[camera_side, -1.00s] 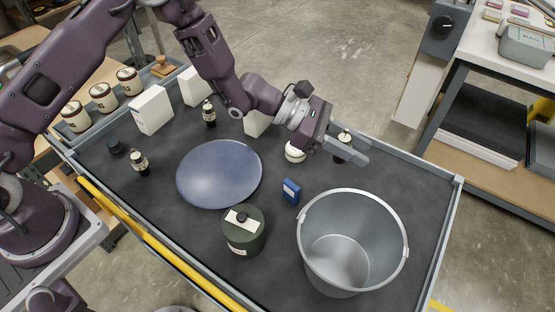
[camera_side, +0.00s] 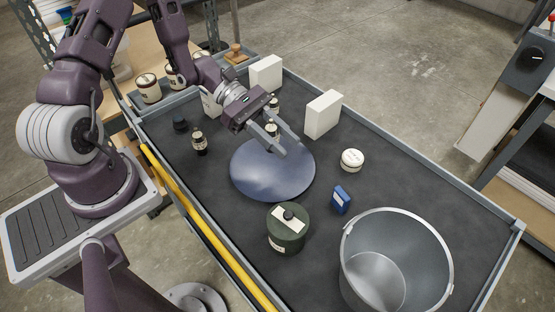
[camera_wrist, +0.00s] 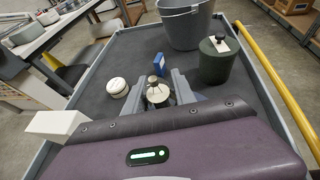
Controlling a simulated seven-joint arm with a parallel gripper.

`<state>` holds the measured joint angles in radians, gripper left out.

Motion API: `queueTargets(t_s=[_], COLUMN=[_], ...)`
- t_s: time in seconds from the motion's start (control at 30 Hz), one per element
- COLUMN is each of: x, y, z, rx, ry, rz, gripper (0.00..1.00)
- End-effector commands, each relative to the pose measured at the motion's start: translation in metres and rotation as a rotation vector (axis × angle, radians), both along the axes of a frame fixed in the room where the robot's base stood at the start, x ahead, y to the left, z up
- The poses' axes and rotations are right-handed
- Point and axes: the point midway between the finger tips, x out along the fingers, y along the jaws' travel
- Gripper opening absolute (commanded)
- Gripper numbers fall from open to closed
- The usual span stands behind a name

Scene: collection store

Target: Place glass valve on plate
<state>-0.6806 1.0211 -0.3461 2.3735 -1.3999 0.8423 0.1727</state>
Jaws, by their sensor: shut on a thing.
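The plate (camera_side: 272,178) is a round, flat blue disc on the dark tray. The valve is at the plate's far side in the side view, over or near its rim. The fingers partly hide it, and I cannot tell whether it touches the plate.
A dark green canister (camera_side: 287,229), a blue box (camera_side: 340,200), a white round jar (camera_side: 352,160) and a metal bucket (camera_side: 396,262) stand around the plate. White boxes (camera_side: 323,114) stand behind. A dark bottle (camera_side: 199,141) is at left. The tray has a raised rim.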

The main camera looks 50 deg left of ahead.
Motion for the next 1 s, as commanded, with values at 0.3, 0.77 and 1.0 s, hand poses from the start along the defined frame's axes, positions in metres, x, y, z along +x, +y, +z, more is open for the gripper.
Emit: queueTargets(t_s=[0.3, 0.77, 1.0], x=[0.001, 0.001, 0.001], y=[0.0, 0.0, 0.0], z=[-0.056, -0.061, -0.061], rx=[-0.001, 0.001, 0.001], ry=[0.0, -0.001, -0.001], rz=[0.001, 0.002, 0.002], gripper=[0.0, 0.49, 0.53])
